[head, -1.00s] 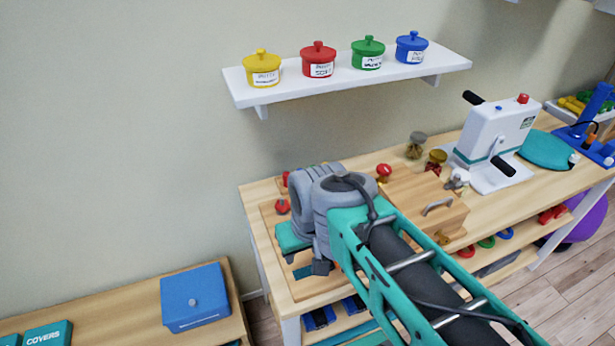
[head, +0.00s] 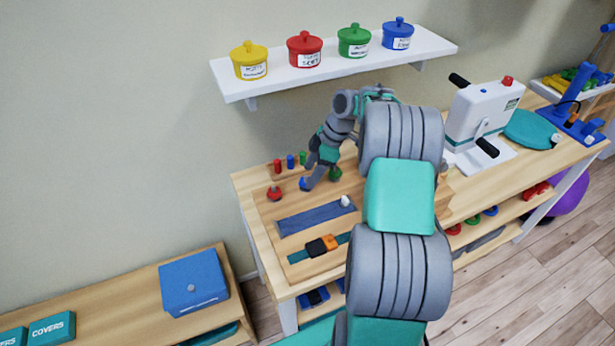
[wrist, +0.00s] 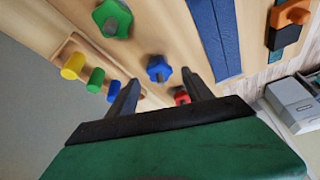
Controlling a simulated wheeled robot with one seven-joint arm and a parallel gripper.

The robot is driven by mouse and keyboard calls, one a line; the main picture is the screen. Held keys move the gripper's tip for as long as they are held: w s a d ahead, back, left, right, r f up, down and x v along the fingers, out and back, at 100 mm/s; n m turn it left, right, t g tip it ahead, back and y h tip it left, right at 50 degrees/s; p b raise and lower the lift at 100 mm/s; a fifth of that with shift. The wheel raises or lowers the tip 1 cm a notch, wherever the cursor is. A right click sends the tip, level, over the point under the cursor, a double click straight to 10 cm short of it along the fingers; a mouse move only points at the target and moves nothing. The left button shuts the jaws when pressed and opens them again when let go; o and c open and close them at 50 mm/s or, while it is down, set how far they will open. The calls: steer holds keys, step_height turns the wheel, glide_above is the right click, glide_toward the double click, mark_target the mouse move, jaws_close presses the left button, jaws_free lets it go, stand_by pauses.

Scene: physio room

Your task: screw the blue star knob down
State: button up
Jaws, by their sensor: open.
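The blue star knob (head: 304,184) sits on the wooden board between a red knob (head: 274,194) and a green knob (head: 336,174). My gripper (head: 312,178) is low over the board, right by the blue knob and partly covering it in the head view. In the wrist view the blue star knob (wrist: 158,68) lies between and beyond the fingertips of my open gripper (wrist: 160,84). The jaws are empty. I cannot tell how much gap is left to the knob. Its stem is hidden.
Several coloured pegs (head: 291,162) stand behind the knobs. A blue strap (head: 310,219) and a teal strap with an orange clip (head: 330,242) lie in front. A shelf (head: 270,87) with lidded pots hangs above.

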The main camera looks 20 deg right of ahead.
steer(key=shift+x, duration=1.4)
steer(key=shift+c, duration=0.5)
jaws_close()
